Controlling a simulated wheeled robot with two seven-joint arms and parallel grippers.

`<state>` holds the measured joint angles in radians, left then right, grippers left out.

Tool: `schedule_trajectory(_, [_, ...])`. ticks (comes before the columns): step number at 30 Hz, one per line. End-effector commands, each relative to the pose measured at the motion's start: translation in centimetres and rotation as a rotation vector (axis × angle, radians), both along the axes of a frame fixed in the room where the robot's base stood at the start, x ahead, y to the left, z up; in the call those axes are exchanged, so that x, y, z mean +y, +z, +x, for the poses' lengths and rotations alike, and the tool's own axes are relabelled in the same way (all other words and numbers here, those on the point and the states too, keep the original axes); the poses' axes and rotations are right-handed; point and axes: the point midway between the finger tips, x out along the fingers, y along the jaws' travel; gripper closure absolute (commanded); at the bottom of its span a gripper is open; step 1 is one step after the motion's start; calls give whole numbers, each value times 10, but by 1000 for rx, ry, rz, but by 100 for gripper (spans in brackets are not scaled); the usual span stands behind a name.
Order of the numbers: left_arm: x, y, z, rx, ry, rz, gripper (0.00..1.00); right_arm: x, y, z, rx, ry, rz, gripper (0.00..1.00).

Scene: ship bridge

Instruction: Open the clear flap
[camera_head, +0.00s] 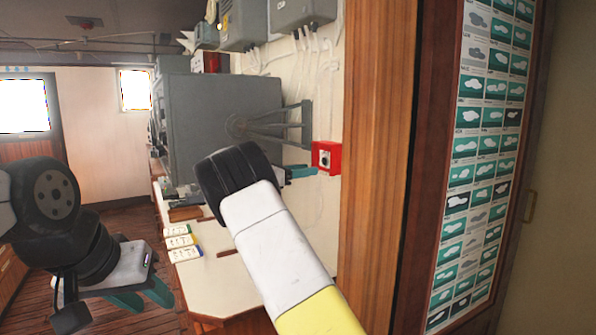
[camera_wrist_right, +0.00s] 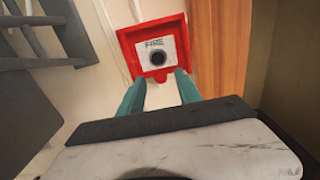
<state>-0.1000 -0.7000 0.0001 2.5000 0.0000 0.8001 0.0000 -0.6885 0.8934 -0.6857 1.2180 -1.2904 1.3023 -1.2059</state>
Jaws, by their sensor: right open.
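A red box (camera_head: 326,157) is fixed to the cream wall beside the wooden post. In the right wrist view the red box (camera_wrist_right: 130,46) shows a light label with a dark round part in the middle. I cannot clearly make out the clear flap, nor whether it is open or shut. My right gripper (camera_wrist_right: 161,78) is open and empty, its teal fingers pointing at the lower edge of the box. In the head view its fingers (camera_head: 301,171) are partly hidden by my arm; I cannot tell whether they touch. My left gripper (camera_head: 143,300) is open and empty, low at the left.
A large grey cabinet (camera_head: 212,108) with a bracket (camera_head: 285,126) stands left of the red box. A counter (camera_head: 230,285) with several booklets (camera_head: 180,241) lies below. A wooden post (camera_head: 380,150) and a chart panel (camera_head: 482,160) stand at the right.

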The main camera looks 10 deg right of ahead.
Motion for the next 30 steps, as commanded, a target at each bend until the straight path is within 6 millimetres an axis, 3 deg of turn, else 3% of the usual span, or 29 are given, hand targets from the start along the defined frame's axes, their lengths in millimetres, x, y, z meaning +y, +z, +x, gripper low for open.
schedule_trajectory(6, [0,0,0,0,0,0,64,-18,0,6,0,0,2,59])
schedule_trajectory(14, [0,0,0,0,0,0,64,-19,0,7,-1,0,3,59])
schedule_trajectory(21, [0,0,0,0,0,0,64,-19,0,7,-1,0,3,100])
schedule_trajectory(30, [0,0,0,0,0,0,64,-19,0,7,-1,0,3,100])
